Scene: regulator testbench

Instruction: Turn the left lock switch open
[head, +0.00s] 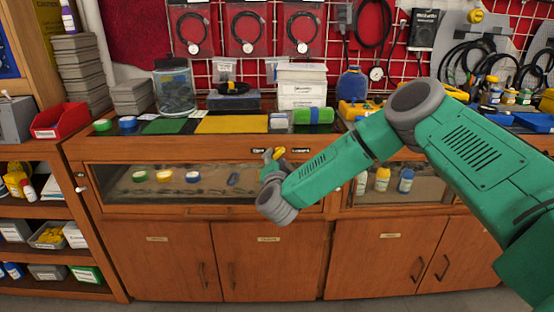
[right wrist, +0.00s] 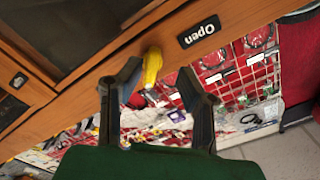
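The left lock switch is a yellow lever (right wrist: 152,66) on the wooden cabinet front. In the head view only a small yellow part (head: 268,154) shows, right by my gripper. My right gripper (right wrist: 160,78) is open, with its dark fingers on either side of the yellow lever. Whether either finger touches it I cannot tell. In the head view my right gripper (head: 274,162) reaches the strip above the glass display, mostly hidden by its own wrist. A black "Open" label (right wrist: 200,33) is beside the lever. My left gripper is not in view.
The cabinet (head: 110,203) has a glass display window with coloured tape rolls (head: 165,176) inside. A jar (head: 174,90), white boxes (head: 302,84) and mats (head: 231,125) stand on top. A red bin (head: 60,121) is at the left. Tools hang on the red pegboard.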

